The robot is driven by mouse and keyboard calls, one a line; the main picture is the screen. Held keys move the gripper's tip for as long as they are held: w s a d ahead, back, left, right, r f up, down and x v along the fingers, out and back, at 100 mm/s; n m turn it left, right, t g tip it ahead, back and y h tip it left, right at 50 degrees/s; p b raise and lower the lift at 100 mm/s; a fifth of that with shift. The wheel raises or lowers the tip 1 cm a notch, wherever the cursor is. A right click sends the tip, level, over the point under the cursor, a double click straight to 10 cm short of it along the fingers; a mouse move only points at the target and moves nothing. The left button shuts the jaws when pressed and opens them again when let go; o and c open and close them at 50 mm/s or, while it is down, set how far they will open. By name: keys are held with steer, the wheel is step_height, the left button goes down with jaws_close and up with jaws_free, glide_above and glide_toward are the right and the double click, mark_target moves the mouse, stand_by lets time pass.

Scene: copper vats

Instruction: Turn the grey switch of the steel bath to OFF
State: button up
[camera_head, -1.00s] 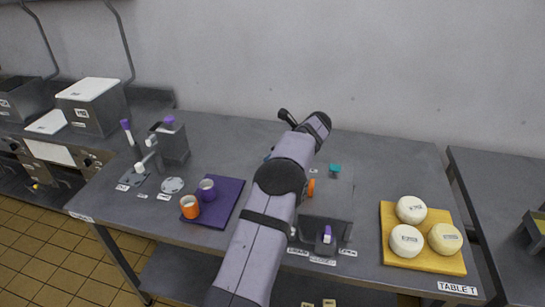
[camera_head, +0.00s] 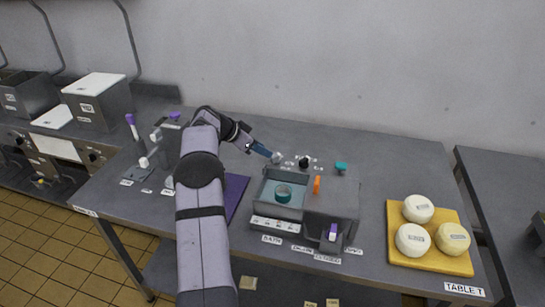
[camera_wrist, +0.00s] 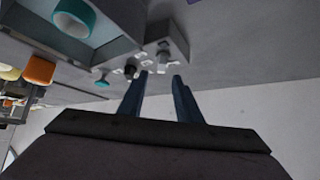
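The steel bath (camera_head: 345,200) stands mid-table, with a teal ring (camera_head: 283,193) in its basin. A pale grey switch (camera_head: 277,157) is at its back left corner. It also shows in the wrist view (camera_wrist: 163,59), near a small block. Its pointer and label are too small to read. My gripper (camera_head: 266,152) is just left of the switch in the head view. In the wrist view my gripper (camera_wrist: 161,77) has its two fingers apart with nothing held, and the switch lies beyond the tips. I cannot tell whether they touch it.
A black knob (camera_head: 304,162), a teal knob (camera_head: 341,168) and an upright orange handle (camera_head: 317,185) are close by on the right. A yellow board (camera_head: 397,250) with white and yellow rounds lies at the right. My arm covers part of the purple mat (camera_head: 236,190).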

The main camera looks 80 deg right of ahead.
mark_target(275, 156)
steer(key=shift+p+x, duration=1.35)
steer(key=shift+x, duration=1.25)
steer(key=shift+p+x, duration=0.4)
steer(key=shift+x, duration=0.75)
steer(key=shift+w+d, duration=0.15)
jaws_close()
